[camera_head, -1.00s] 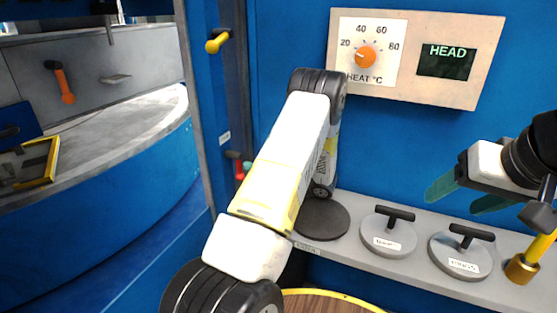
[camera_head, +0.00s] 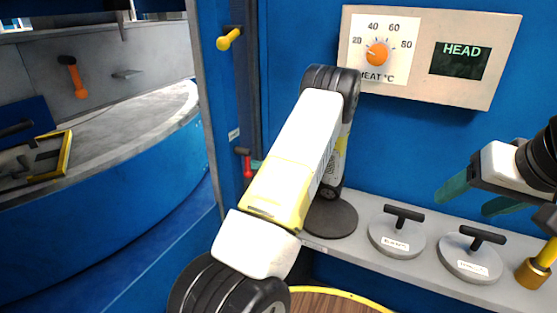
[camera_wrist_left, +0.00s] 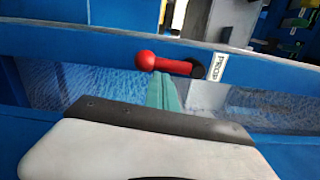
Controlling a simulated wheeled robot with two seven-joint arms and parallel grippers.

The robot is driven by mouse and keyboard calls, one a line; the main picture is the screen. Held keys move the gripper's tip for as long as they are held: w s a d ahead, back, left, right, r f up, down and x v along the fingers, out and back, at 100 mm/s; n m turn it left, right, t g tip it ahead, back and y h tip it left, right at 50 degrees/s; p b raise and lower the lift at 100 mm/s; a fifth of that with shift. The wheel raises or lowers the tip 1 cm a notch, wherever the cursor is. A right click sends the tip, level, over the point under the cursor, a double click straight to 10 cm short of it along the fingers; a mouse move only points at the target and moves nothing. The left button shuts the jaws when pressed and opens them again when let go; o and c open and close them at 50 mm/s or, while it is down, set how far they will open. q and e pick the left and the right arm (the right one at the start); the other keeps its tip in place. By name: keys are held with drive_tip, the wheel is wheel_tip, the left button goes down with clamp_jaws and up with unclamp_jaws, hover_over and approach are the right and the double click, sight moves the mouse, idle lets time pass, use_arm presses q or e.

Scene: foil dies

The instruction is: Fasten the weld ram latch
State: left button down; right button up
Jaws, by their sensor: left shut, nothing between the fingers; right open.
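A red-knobbed lever (camera_head: 247,163) is on the blue frame post left of my left arm, hanging down from a dark pivot. In the left wrist view the red lever (camera_wrist_left: 165,64) lies across a blue rail, its dark pivot beside a small white label whose text I cannot read surely. My left gripper (camera_wrist_left: 165,92) is shut and empty, its teal fingertips just beside the lever near the knob; contact cannot be told. In the head view my arm hides most of this gripper. My right gripper (camera_head: 483,196) is open and empty at the right, above the shelf.
A yellow handle (camera_head: 229,39) sits higher on the post. An orange handle (camera_head: 74,76) is on the grey wall at left. A heat dial panel (camera_head: 428,52) is on the blue wall. Round dies (camera_head: 397,236) with black handles stand on the grey shelf (camera_head: 350,249).

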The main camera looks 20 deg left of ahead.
use_arm(q)
drive_tip(key=shift+s, duration=0.1)
drive_tip(key=s+m, duration=0.2)
drive_tip(key=m, duration=0.2)
drive_tip(key=s+r+m, duration=0.1)
drive_tip(key=s+m, duration=0.1)
drive_tip(key=m, duration=0.2)
drive_tip(key=s+m, duration=0.2)
drive_tip(key=m, duration=0.2)
drive_tip(key=shift+a+r+y, duration=0.15)
drive_tip(key=shift+a+y, duration=0.1)
drive_tip(key=shift+y, duration=0.05)
drive_tip(key=shift+r, duration=0.1)
idle(0.5)
approach(248, 172)
drive_tip(key=s+r, duration=0.2)
drive_tip(key=s, duration=0.1)
drive_tip(key=shift+s+r, duration=0.25)
drive_tip(key=shift+r, duration=0.15)
